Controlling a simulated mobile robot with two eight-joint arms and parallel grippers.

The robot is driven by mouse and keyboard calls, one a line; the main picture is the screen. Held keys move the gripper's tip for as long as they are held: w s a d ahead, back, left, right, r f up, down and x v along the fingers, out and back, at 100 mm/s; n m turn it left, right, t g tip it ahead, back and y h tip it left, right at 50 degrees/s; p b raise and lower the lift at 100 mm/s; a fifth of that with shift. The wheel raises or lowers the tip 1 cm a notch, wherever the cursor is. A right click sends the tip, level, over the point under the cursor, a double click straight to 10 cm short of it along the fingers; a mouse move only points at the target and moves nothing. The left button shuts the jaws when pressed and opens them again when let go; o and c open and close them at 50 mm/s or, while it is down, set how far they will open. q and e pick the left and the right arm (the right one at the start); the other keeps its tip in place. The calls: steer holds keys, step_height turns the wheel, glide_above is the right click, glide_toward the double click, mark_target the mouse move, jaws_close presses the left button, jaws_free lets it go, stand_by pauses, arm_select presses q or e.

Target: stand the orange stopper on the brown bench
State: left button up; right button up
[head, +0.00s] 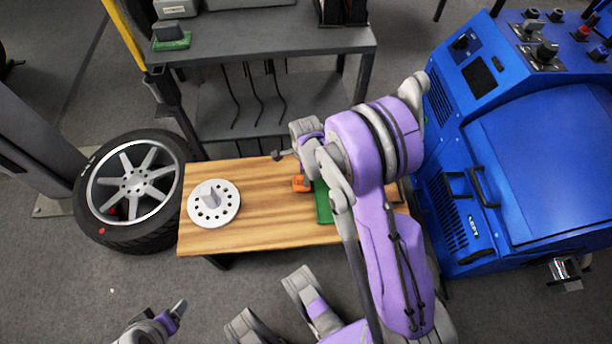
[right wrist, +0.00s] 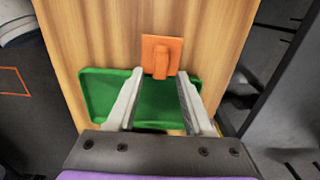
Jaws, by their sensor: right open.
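The orange stopper (head: 301,184) is on the brown bench (head: 262,225), beside the left edge of the green tray (head: 323,205). In the right wrist view the stopper (right wrist: 162,52) shows a square plate with a narrow block on it. The block's near end overlaps the rim of the tray (right wrist: 100,92); I cannot tell if they touch. My right gripper (right wrist: 160,75) is open and empty, its fingertips either side of the block's near end. In the head view my right arm hides part of the tray. My left gripper (head: 172,314) is at the bottom left, away from the bench and partly visible.
A white disc with holes (head: 226,210) and a grey block on it sits at the bench's left end. The bench is bare between disc and stopper.

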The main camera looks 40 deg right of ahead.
step_height(320, 180, up, 10)
steer(key=f+p, duration=0.1)
steer(key=p, duration=0.1)
steer(key=s+a+r+n+t, duration=0.2)
steer(key=s+a+r+n, duration=0.4)
steer(key=n, duration=0.6)
steer(key=s+a+r+n+t, duration=0.2)
steer(key=s+a+r+n, duration=0.4)
steer(key=s+n, duration=0.5)
steer(key=shift+a+n+t, duration=0.3)
steer(key=shift+a+n, duration=0.2)
steer(key=shift+n, duration=0.2)
steer(key=shift+s+r, duration=0.1)
